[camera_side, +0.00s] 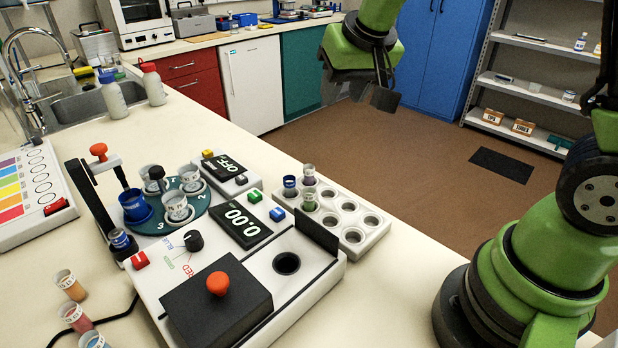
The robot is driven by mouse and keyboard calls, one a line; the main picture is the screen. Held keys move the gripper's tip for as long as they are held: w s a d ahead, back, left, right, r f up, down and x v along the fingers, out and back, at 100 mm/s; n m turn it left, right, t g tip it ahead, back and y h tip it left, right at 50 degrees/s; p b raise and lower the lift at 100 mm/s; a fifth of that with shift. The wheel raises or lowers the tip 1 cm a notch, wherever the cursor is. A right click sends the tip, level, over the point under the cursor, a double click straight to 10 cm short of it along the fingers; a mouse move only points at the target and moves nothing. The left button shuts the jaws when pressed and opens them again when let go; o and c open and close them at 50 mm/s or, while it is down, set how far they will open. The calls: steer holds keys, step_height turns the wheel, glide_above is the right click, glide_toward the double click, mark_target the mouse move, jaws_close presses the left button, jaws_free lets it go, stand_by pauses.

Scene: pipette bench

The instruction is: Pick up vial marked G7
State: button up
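No label reading G7 can be made out; the vial markings are too small. An orange vial (70,285), a red vial (75,317) and a blue vial (94,341) stand on the bench at the lower left. My gripper (364,93) hangs high at the top centre, well above and apart from the vials. Its fingers look spread, with nothing between them.
A white device (315,272) with a dark block, orange knob, round well and raised dark flap fills the middle. Behind it, a round turntable (196,212) carries several cups beside an upright lever (90,195). A colour chart panel (35,195) lies left.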

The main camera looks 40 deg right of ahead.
glide_above(309, 167)
steer(key=s+a, duration=0.2)
steer(key=s, duration=0.1)
steer(key=shift+n+g, duration=0.3)
steer(key=shift+g, duration=0.1)
steer(key=f, duration=1.5)
steer(key=shift+w+d, duration=0.15)
steer(key=shift+w, duration=0.05)
steer(key=x, duration=0.5)
steer(key=shift+d+f, duration=0.2)
steer(key=shift+f, duration=0.1)
steer(key=c, duration=0.7)
